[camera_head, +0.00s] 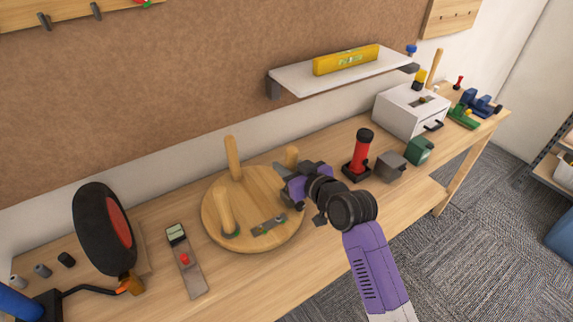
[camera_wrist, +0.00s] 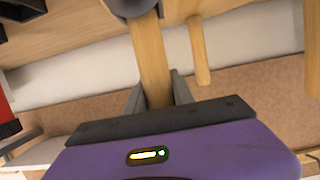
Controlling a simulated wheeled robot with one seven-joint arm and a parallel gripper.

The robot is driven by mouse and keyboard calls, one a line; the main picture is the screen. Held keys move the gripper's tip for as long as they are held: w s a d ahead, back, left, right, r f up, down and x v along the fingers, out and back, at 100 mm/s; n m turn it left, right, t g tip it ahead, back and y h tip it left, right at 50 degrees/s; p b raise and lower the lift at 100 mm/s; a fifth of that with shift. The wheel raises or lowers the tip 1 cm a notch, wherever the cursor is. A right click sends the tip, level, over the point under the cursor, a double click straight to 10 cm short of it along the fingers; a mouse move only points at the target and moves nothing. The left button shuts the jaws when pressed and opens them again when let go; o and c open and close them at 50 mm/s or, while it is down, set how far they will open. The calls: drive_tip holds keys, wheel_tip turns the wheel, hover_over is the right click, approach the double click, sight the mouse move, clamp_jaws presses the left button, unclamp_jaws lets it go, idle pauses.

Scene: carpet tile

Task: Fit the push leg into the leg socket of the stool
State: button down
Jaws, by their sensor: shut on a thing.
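The stool lies upside down on the bench, its round wooden seat (camera_head: 265,190) facing up. Two wooden legs stand on it, one at the back (camera_head: 233,158) and one at the front left (camera_head: 225,208) in a dark green collar. My gripper (camera_head: 284,174) is over the seat's right side, shut on the wooden push leg (camera_head: 291,155). In the wrist view the push leg (camera_wrist: 150,58) runs between the fingers, with a dark grey round part at its far end. I cannot tell whether it is in a socket; my gripper hides that spot in the head view.
A small metal plate (camera_head: 269,226) lies on the seat. Left are a narrow board with a red knob (camera_head: 185,262) and a black-and-red disc (camera_head: 105,230). Right are a red cylinder (camera_head: 362,153), a grey block (camera_head: 391,166) and a white box (camera_head: 405,110). A shelf (camera_head: 300,80) hangs behind.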

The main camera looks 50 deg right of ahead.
drive_tip(key=shift+f+b, duration=1)
drive_tip(key=shift+f, duration=0.35)
drive_tip(key=c, duration=1)
unclamp_jaws()
drive_tip(key=shift+b+v, duration=0.5)
drive_tip(key=shift+v, duration=3.4)
